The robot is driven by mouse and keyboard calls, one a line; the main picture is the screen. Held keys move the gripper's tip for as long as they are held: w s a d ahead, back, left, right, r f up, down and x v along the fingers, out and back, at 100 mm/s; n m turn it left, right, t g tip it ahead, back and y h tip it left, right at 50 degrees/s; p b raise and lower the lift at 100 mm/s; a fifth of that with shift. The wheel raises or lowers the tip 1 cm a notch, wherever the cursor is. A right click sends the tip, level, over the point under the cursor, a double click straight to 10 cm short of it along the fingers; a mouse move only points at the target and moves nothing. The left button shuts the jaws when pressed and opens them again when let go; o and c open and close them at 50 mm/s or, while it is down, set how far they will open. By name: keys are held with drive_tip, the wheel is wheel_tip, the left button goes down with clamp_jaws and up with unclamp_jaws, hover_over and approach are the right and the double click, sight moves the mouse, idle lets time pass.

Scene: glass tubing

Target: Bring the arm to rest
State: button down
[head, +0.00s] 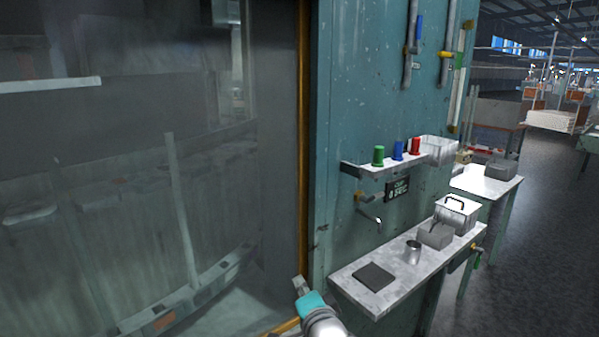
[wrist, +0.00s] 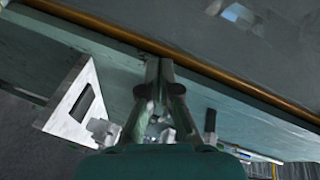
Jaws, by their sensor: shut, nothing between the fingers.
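My gripper (head: 300,283) shows at the bottom middle of the head view, with its teal body and part of my arm below it. It is beside the brown-edged frame of the glass enclosure, left of the marble-like shelf. In the wrist view my gripper (wrist: 160,70) has its two fingers together, with nothing between them. The fingertips lie in front of the teal panel, close to its brown edge strip in the picture. I cannot tell whether they touch it. Most of the arm is out of view.
The lower shelf (head: 345,283) holds a dark flat pad (head: 373,276), a metal cup (head: 412,252), a grey block (head: 435,235) and a handled box (head: 457,213). Green, blue and red cups stand on the upper shelf (head: 372,170). Open floor (head: 550,230) lies right.

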drive_tip(key=s+d+f+n+h, duration=0.1)
drive_tip(key=s+d+f+n, duration=0.1)
drive_tip(key=s+d+f, duration=0.4)
drive_tip(key=s+d+f+n, duration=0.1)
drive_tip(key=s+d+f, duration=0.1)
drive_tip(key=s+f, duration=0.6)
drive_tip(key=s+d+f+n+h, duration=0.1)
drive_tip(key=s+d+f+n, duration=0.1)
drive_tip(key=s+d+f, duration=0.5)
drive_tip(key=s+d+r+n+h, duration=0.1)
drive_tip(key=s+r+n, duration=0.1)
drive_tip(key=s, duration=1.4)
drive_tip(key=s+d+r+n+h, duration=0.1)
drive_tip(key=s+d+r+n, duration=0.1)
drive_tip(key=s, duration=1.4)
drive_tip(key=shift+s+r+n+g, duration=0.2)
drive_tip(key=shift+r+n+g, duration=0.2)
drive_tip(key=shift+n, duration=0.3)
